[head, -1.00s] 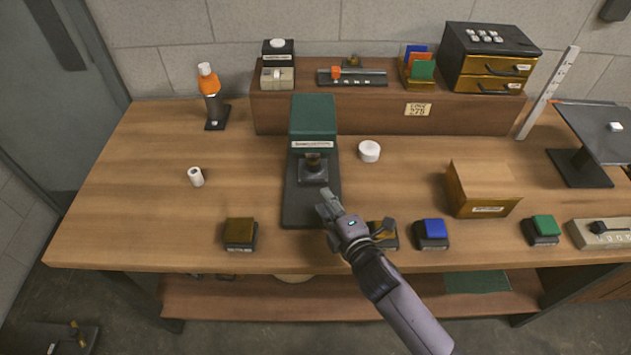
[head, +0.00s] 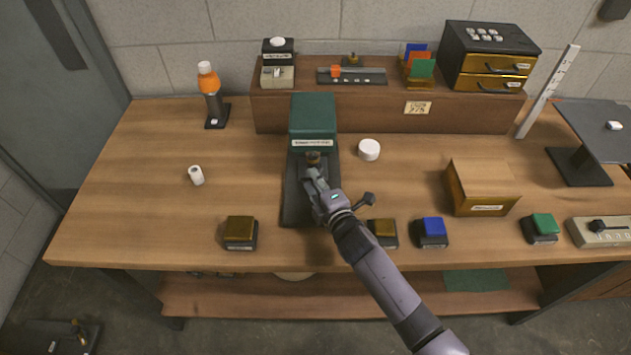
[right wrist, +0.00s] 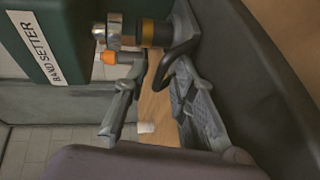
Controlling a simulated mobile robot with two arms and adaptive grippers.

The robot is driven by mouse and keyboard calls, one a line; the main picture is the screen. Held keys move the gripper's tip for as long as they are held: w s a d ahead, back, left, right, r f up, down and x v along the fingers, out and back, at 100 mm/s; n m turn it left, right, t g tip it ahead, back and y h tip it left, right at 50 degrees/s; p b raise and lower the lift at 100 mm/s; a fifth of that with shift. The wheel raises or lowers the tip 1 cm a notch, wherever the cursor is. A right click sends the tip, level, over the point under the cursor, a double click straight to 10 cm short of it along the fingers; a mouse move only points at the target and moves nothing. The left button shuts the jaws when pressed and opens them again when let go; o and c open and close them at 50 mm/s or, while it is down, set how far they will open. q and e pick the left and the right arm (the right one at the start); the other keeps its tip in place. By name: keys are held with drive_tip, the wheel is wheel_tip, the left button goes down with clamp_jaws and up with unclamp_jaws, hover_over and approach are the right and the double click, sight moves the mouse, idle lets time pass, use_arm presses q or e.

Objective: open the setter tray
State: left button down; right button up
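The band setter (head: 313,115) is a green box over a long black base (head: 297,205) near the table's middle; its label also shows in the right wrist view (right wrist: 42,48). A brass-and-dark post (head: 313,157) stands at the front of the box, over the tray part, which my gripper largely hides. In the right wrist view, a black curved handle (right wrist: 181,54) sticks out below the post. My right gripper (head: 313,176) is at this handle. Its two fingers (right wrist: 160,78) are apart, with the handle's end near or between the tips; I cannot tell contact. My left gripper is out of view.
A white round cap (head: 369,150) lies right of the setter. Brown (head: 383,231) and blue (head: 431,230) pad blocks stand along the front edge, the brown one close to my right arm. The table left of the setter is mostly clear.

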clamp_jaws()
drive_tip(key=shift+r, duration=0.1)
idle(0.5)
